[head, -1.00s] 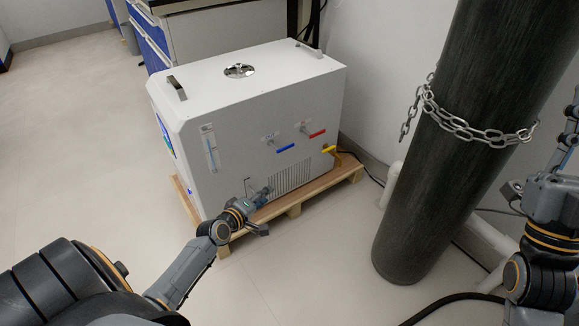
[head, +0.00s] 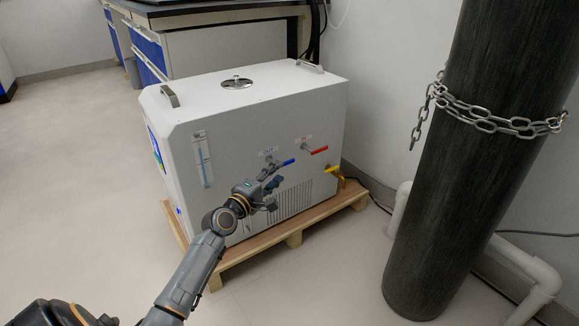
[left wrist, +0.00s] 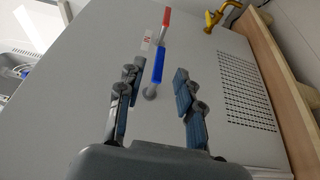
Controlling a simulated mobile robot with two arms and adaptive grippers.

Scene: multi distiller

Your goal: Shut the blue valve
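The blue valve handle (head: 288,162) is on the front face of the white machine (head: 238,145), below a small label. It points right and slightly up in the head view. In the left wrist view the blue handle (left wrist: 158,65) appears ahead, in the gap between the fingers, with its grey stem near their level. My left gripper (head: 272,181) is open and empty, just left of and below the handle. Its two fingers also show apart in the left wrist view (left wrist: 157,92). I cannot tell whether a finger touches the valve. My right gripper is out of view.
A red valve handle (head: 319,150) sits right of the blue one, and a yellow valve (head: 333,170) lower right. The machine stands on a wooden pallet (head: 262,251). A dark cylinder (head: 436,190) with a chain (head: 490,123) stands to the right. The floor in front is clear.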

